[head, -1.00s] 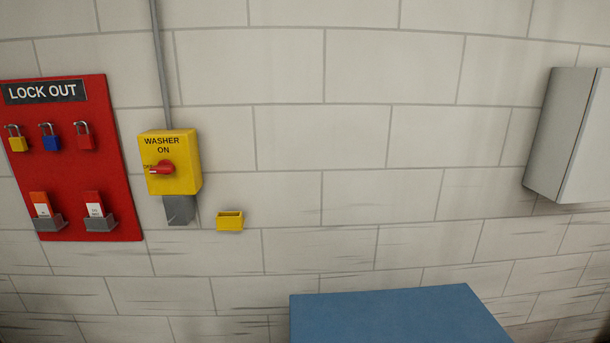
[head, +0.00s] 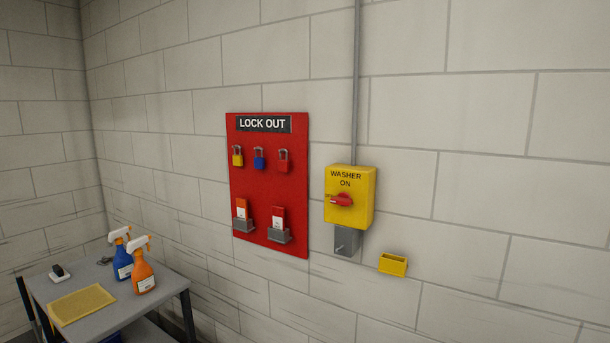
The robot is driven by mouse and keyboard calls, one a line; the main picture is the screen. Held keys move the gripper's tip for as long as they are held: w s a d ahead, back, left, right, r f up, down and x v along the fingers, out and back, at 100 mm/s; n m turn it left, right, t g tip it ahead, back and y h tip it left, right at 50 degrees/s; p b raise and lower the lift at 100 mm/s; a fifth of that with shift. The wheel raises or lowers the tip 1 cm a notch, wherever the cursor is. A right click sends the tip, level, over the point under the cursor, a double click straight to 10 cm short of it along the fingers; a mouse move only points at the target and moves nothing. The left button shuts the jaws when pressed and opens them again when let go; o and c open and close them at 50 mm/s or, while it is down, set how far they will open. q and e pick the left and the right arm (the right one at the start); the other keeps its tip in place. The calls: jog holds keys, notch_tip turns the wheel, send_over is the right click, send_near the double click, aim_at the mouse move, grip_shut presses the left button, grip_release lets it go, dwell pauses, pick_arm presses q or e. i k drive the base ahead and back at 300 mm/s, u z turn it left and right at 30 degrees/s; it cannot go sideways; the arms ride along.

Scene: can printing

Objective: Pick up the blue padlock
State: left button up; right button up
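The blue padlock (head: 259,163) hangs by its shackle on the red lock out board (head: 268,233) on the wall. It is in the middle of the board's upper row, between a yellow padlock (head: 237,159) on its left and a red padlock (head: 283,165) on its right. Neither of my grippers shows in the head view.
A yellow washer switch box (head: 363,196) with a red handle is right of the board, above a small yellow holder (head: 393,264). At lower left, a grey table (head: 100,306) carries two spray bottles (head: 143,275) and a yellow cloth (head: 82,305).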

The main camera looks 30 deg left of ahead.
aim_at(259, 163)
jog(key=u, duration=1.7)
jog(key=k, duration=0.55)
jog(key=u, duration=1.1)
jog(key=i, duration=2.3)
jog(key=z, duration=0.85)
